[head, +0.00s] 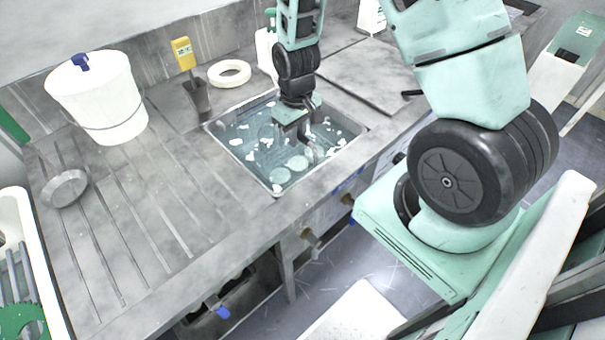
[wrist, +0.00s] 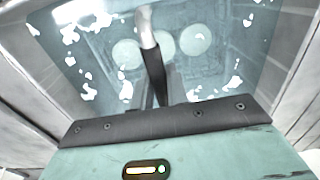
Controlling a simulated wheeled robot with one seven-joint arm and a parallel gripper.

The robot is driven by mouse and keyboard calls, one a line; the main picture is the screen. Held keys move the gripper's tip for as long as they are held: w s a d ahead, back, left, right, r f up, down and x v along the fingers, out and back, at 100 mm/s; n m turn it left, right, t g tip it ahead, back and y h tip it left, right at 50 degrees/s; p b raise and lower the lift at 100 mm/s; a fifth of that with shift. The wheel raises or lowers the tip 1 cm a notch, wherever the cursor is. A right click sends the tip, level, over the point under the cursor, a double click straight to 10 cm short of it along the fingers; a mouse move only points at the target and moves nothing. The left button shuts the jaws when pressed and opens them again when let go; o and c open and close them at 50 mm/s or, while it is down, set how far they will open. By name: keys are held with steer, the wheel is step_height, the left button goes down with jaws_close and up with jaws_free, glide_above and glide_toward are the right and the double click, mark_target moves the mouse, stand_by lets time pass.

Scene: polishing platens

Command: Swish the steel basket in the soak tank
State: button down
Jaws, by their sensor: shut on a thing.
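The soak tank (head: 238,161) is a square sink set into the steel counter, filled with bluish water with white foam patches. My gripper (head: 300,146) points down over the tank, close to the water. In the head view, my gripper and the foam hide much of the basket.
A white bucket (head: 105,105) and a shallow metal dish (head: 65,188) stand on the ribbed drainboard (head: 150,215) at left. A yellow-topped tool (head: 183,54), a white ring (head: 229,73) and a white bottle (head: 265,50) are behind the tank. A flat panel (head: 370,75) lies to its right.

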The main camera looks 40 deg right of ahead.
steer(key=shift+r, duration=0.55)
steer(key=shift+f+b, duration=0.6)
steer(key=shift+f, duration=0.6)
steer(key=shift+r, duration=0.15)
steer(key=shift+p, duration=0.35)
